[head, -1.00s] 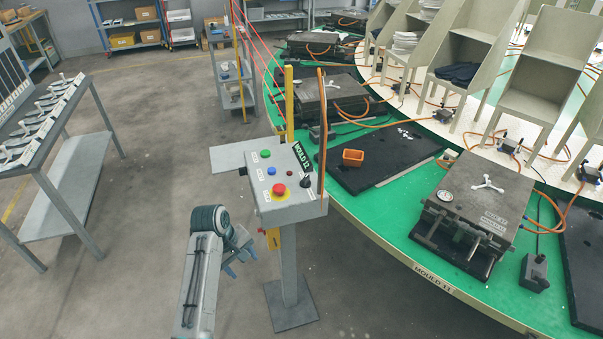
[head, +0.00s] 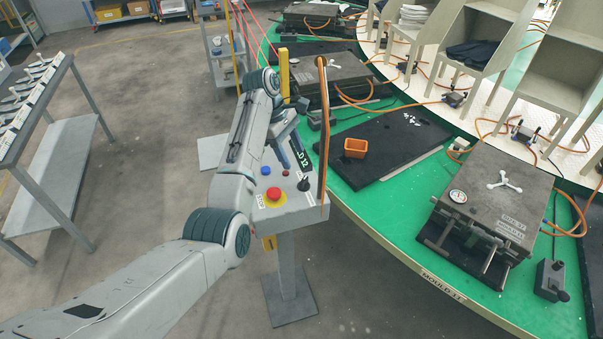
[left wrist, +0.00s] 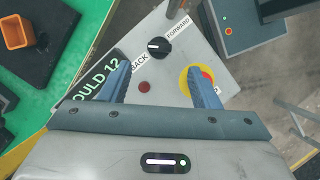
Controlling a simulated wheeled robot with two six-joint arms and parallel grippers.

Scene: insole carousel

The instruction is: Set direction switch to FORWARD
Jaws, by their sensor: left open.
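The direction switch is a black knob (head: 304,184) on the sloped top of the grey control box (head: 292,214). It also shows in the left wrist view (left wrist: 159,47), between a BACK label (left wrist: 139,64) and a FORWARD label (left wrist: 178,27). Its short white mark lies on the knob's left side in that view; which label it selects is hard to tell. My left gripper (head: 288,138) is over the far part of the box. In the left wrist view its two blue fingers (left wrist: 160,72) are open and empty, with the knob beyond the tips and apart from them. My right gripper is not in view.
A red emergency button (head: 274,193) on a yellow ring sits on the box near the knob. A MOULD 12 sign (head: 300,158) and an orange cable post (head: 323,130) stand at its edge. The green carousel (head: 380,225) with an orange bin (head: 355,148) lies to the right.

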